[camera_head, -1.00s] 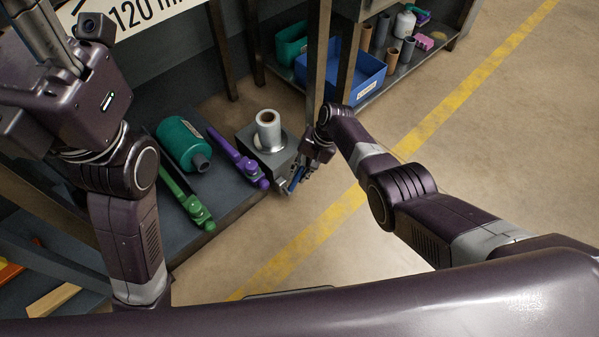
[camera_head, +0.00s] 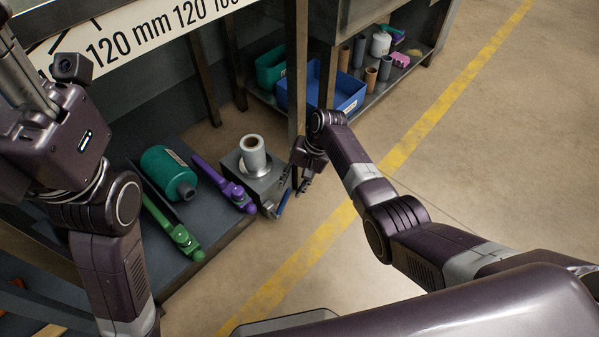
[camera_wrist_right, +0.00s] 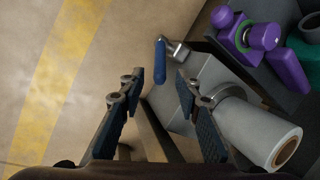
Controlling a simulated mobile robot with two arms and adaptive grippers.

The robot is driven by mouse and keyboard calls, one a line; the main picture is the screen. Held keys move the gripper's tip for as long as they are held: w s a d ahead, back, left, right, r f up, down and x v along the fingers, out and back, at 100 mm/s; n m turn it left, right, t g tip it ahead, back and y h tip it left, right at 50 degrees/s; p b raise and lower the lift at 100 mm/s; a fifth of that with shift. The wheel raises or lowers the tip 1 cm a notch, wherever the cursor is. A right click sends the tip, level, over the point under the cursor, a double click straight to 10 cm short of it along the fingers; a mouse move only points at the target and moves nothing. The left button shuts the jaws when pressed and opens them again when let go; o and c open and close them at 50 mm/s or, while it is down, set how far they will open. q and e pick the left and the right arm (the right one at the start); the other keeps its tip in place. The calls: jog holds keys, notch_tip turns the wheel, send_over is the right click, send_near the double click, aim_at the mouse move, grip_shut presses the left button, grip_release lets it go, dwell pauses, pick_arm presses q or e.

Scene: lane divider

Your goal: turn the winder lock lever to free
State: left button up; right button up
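The winder is a grey box (camera_head: 258,184) with a pale roll (camera_head: 254,155) on top, at the shelf's front corner. Its lock lever has a blue handle (camera_head: 283,203) on the side facing the aisle. In the right wrist view the blue handle (camera_wrist_right: 160,62) hangs from a metal pivot (camera_wrist_right: 178,50), ahead of the fingertips. My right gripper (camera_head: 302,184) is beside the winder, just right of the lever. In the wrist view it (camera_wrist_right: 158,86) is open, with nothing between its fingers. My left arm is raised at the left; its fingers do not show.
A purple clamp-like tool (camera_head: 225,184), a teal cylinder (camera_head: 168,173) and a green tool (camera_head: 172,225) lie left of the winder. A shelf post (camera_head: 297,75) stands behind my right gripper. A blue bin (camera_head: 345,94) is farther back. The floor on the right is clear.

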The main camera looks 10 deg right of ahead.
jog(key=v, duration=0.6)
jog(key=shift+r, duration=0.35)
jog(key=shift+s+d, duration=0.1)
jog(key=shift+c, duration=0.4)
